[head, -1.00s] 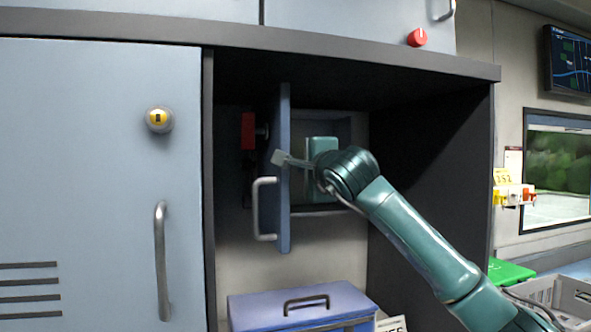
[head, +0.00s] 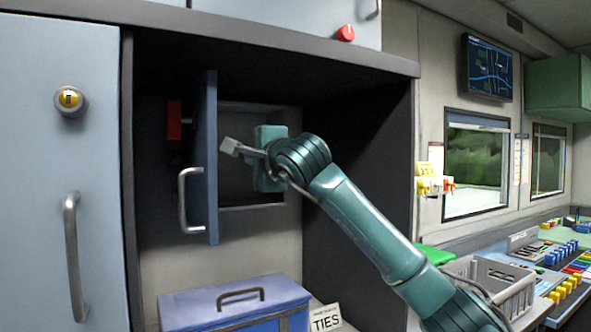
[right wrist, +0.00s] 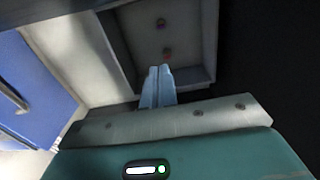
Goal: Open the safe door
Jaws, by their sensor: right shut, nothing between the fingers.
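The safe is set in the back wall of a dark cabinet recess. Its blue door (head: 211,160) stands swung wide open, seen nearly edge-on in the head view, with a metal handle (head: 183,200) on its left face. The safe's opening (head: 237,185) shows to the right of the door. My right gripper (head: 226,146) is in front of the opening, with its tips close to the door's inner side; I cannot tell if they touch. In the right wrist view its fingers (right wrist: 157,86) are together and empty. My left gripper is not in view.
A blue box (head: 235,303) with a handle and a "TIES" card (head: 326,318) stand below the safe. A closed cabinet door (head: 60,180) is at left. The recess's dark side wall (head: 385,170) is right of my arm. A grey crate (head: 500,285) stands further right.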

